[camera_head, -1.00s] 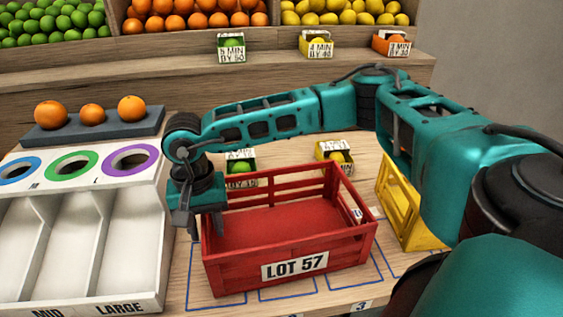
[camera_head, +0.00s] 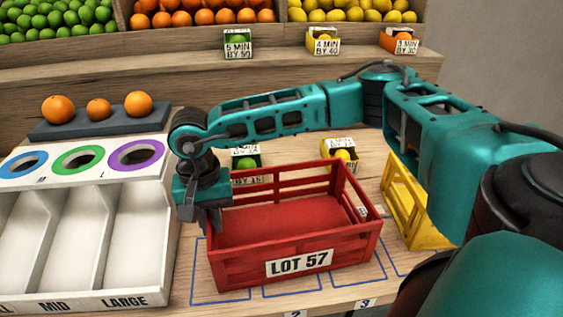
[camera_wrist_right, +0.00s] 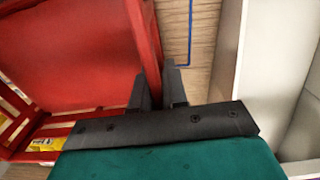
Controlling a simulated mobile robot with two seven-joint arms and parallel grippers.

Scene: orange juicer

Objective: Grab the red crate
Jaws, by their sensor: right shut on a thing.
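The red crate (camera_head: 325,262) with a "LOT 57" label stands upright on the wooden counter, and its visible interior is empty. It also shows in the right wrist view (camera_wrist_right: 75,50). My right gripper (camera_head: 211,222) reaches down at the crate's left wall. In the right wrist view my right gripper (camera_wrist_right: 156,75) has one finger on each side of that wall's rim, shut on it. My left gripper is not in view.
A white sorting tray (camera_head: 95,298) stands close left of the crate. A yellow crate (camera_head: 405,205) stands to the right, partly behind my arm. Small boxes (camera_head: 246,165) (camera_head: 340,155) stand behind. Blue outlines (camera_head: 220,298) mark the counter in front.

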